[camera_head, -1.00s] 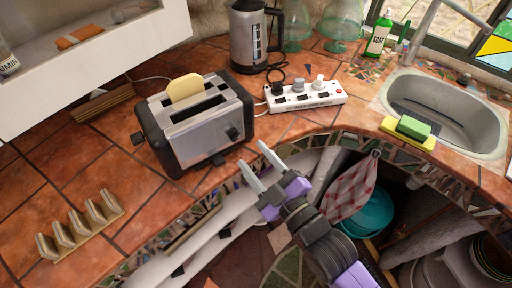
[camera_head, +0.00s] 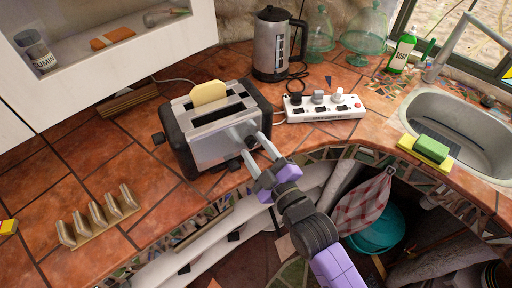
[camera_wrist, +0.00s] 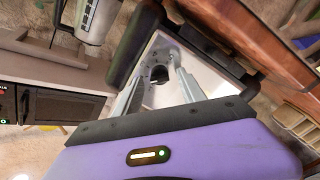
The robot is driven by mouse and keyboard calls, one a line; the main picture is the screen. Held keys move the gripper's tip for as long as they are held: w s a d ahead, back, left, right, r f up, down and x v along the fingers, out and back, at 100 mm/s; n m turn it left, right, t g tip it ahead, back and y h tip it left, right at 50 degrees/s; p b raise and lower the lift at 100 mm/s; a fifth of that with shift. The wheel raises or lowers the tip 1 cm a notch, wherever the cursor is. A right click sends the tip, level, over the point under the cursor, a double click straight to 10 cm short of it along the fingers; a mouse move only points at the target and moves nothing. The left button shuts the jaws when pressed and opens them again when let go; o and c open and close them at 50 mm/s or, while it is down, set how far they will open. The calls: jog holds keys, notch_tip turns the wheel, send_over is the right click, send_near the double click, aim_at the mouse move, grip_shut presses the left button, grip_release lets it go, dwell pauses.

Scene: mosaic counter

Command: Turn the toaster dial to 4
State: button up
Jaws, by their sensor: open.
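The silver and black toaster (camera_head: 212,138) stands on the tiled counter with a slice of bread (camera_head: 208,93) in one slot. My gripper (camera_head: 254,145) is open at the toaster's silver front face, its fingertips close around the dark dial (camera_head: 250,141). In the wrist view the dial (camera_wrist: 159,73) sits between the two fingers of my gripper (camera_wrist: 160,70), against the silver face of the toaster (camera_wrist: 205,75). I cannot tell whether the fingers touch it. The dial's numbers and pointer cannot be read.
A white power strip (camera_head: 322,106) with plugs lies right of the toaster, and a kettle (camera_head: 272,45) stands behind. A wooden rack (camera_head: 100,218) is at the front left. A sponge (camera_head: 430,149) lies by the sink (camera_head: 462,125). The counter's front edge is below the toaster.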

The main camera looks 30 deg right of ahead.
grip_shut()
dwell(0.4)
jog(key=m, duration=0.4)
jog(key=shift+m, duration=0.4)
jog(key=m, duration=0.4)
jog(key=shift+m, duration=0.3)
jog(key=m, duration=0.4)
jog(key=shift+d, duration=0.1)
jog(key=shift+m+p, duration=0.45)
jog(key=shift+m, duration=1.65)
